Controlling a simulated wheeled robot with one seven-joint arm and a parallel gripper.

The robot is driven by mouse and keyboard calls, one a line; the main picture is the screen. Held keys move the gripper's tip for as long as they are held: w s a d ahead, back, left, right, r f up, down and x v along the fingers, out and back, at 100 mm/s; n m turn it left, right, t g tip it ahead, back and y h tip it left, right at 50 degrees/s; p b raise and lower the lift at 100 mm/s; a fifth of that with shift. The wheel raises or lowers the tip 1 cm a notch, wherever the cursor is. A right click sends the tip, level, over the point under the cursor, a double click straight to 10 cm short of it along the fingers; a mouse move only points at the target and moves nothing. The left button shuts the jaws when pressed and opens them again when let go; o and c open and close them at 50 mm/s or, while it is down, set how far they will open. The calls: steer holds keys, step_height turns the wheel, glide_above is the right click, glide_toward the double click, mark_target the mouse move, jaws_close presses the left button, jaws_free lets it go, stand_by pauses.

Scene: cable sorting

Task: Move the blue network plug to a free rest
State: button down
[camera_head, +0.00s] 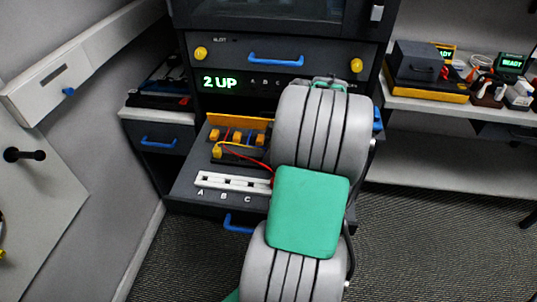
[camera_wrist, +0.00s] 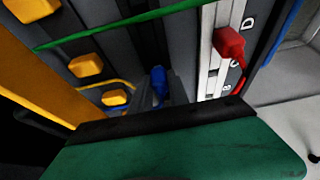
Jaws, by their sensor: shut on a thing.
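The blue network plug (camera_wrist: 158,84) shows at the middle of the wrist view, at the dark edge of my gripper (camera_wrist: 160,102). My gripper is shut on it, though the fingertips are mostly hidden. In the head view my arm hides the gripper and the plug. Orange rests (camera_head: 236,136) stand in a row at the back of the pulled-out shelf; several also show in the wrist view (camera_wrist: 86,66). I cannot tell which rests are free. The white socket strip (camera_head: 232,182) lies along the shelf front, marked A, B, C.
A red plug (camera_wrist: 229,44) sits at the strip beside the letter D. Red, yellow and blue cables (camera_head: 245,157) cross the shelf. A thin green strip (camera_wrist: 120,25) crosses the wrist view. The display (camera_head: 220,83) reads "2 UP". A side bench (camera_head: 440,105) at right holds devices.

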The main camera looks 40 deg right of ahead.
steer(key=c, duration=1.2)
jaws_free()
steer(key=shift+o, duration=0.5)
steer(key=o, duration=0.4)
steer(key=shift+r, duration=0.1)
steer(key=shift+r+p, duration=2.65)
steer(key=shift+r, duration=0.85)
steer(key=shift+f, duration=0.1)
